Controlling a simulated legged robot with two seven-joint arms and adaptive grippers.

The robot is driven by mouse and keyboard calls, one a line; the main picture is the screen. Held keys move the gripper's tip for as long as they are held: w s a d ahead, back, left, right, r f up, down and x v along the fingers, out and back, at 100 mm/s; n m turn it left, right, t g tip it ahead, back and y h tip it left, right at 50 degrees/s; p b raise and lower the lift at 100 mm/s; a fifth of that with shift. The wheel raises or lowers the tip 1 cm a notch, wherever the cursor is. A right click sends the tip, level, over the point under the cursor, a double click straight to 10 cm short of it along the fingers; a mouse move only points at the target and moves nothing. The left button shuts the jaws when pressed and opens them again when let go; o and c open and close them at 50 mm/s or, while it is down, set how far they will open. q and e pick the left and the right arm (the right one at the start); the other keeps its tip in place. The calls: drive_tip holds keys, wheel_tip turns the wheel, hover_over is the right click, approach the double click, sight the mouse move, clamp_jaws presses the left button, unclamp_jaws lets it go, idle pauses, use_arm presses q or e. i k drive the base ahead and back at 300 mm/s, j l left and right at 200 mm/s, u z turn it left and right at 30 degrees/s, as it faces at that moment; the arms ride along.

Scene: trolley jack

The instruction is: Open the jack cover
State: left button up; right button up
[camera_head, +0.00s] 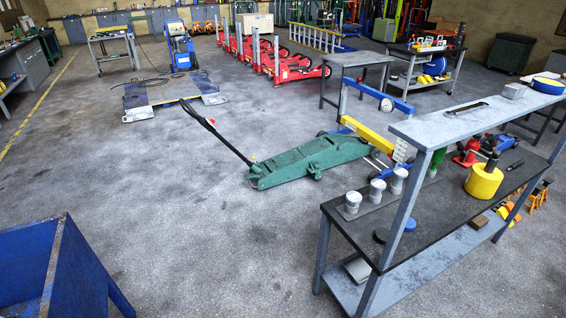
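A long green trolley jack (312,160) lies low on the grey floor, near the middle of the head view. Its black handle (216,132) slants up to the left from the jack's left end. The jack's top looks closed over by a green plate, but I cannot tell the cover apart from the body at this distance. Neither of my grippers shows in the view.
A grey workbench (372,247) with a raised shelf stands at the right, holding metal cylinders and a yellow container (483,182). A blue bin (60,265) is at the lower left. Red jacks (275,62) stand at the back. Floor left of the green jack is clear.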

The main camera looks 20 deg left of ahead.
sight(274, 164)
drive_tip(key=i+j+u, duration=0.55)
drive_tip(key=i+u, duration=0.15)
drive_tip(key=i+j+u, duration=0.3)
drive_tip(key=i, duration=0.35)
drive_tip(key=i+u, duration=0.3)
drive_tip(key=i, duration=0.35)
drive_tip(key=i+l+z, duration=0.2)
drive_tip(key=i+z, duration=0.3)
drive_tip(key=i, duration=0.2)
drive_tip(key=i+j+z, duration=0.1)
drive_tip(key=i+z, duration=0.35)
drive_tip(key=i, duration=0.25)
drive_tip(key=i+j+z, duration=0.3)
drive_tip(key=i+z, duration=0.2)
drive_tip(key=i, duration=0.2)
drive_tip(key=i+l+z, duration=0.2)
drive_tip(key=i, duration=0.4)
drive_tip(key=i+z, duration=0.2)
drive_tip(key=i, duration=0.45)
